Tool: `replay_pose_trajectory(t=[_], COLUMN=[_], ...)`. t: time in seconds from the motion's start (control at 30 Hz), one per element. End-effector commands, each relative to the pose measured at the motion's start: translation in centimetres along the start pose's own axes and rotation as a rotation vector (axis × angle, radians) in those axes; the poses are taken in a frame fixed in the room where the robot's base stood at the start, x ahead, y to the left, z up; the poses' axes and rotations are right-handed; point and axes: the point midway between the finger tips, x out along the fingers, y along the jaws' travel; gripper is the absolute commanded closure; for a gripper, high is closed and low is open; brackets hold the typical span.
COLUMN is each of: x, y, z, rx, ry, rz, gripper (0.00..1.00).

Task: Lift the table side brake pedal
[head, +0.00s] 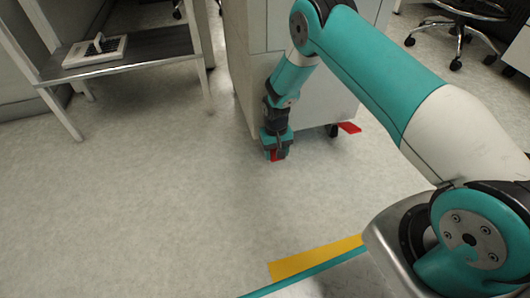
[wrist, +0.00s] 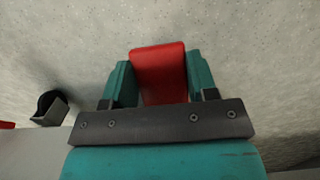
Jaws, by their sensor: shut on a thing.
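A red brake pedal (wrist: 160,72) lies between the two teal fingers of my gripper (wrist: 160,80) in the wrist view. The fingers are shut on its sides. In the head view my gripper (head: 276,154) points down near the floor at the lower left corner of the white cabinet (head: 320,100). Only a small red part of the held pedal (head: 273,155) shows there, and the rest is hidden by my gripper. I cannot tell the pedal's tilt.
A second red pedal (head: 349,128) sticks out beside a black caster (head: 332,131) at the cabinet's right. A low table (head: 150,45) with a white device (head: 96,50) stands at the left. A yellow floor strip (head: 315,259) lies in front. The floor between is clear.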

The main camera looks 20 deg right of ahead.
Motion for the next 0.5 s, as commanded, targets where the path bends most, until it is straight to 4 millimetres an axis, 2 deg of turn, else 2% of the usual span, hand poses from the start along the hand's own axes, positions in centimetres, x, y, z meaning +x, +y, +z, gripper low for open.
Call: replay_pose_trajectory(t=[0.07,0.3,0.33,0.4,0.5], x=[-0.12,-0.03,-0.03,-0.03,-0.03], y=[0.54,0.49,0.48,0.48,0.47], z=[0.01,0.02,0.02,0.02,0.02], rx=[0.007,0.006,0.006,0.006,0.006], ry=[-0.01,-0.01,-0.01,-0.01,-0.01], rz=[-0.004,-0.004,-0.004,-0.004,-0.004], gripper=[0.9,0.9,0.4,0.24,0.21])
